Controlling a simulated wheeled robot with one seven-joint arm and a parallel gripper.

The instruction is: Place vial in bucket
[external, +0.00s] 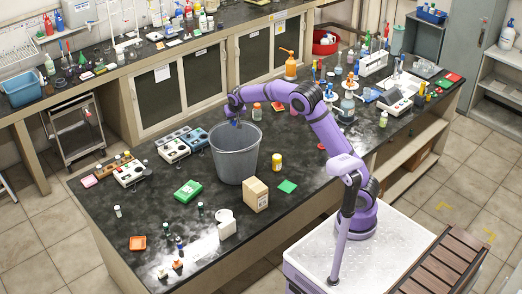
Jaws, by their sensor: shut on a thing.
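The bucket (235,160) is a large grey open pail standing upright on the black bench top. My gripper (235,121) is above the bucket's far rim, pointing down toward its opening. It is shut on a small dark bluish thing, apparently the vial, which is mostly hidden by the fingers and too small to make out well. Whether its lower end is below the rim I cannot tell. The inside bottom of the bucket is hidden.
Near the bucket are a tan box (256,195), a yellow jar (277,162), a green box (188,190) and white instrument boxes (174,150). Glassware and bottles crowd the right end.

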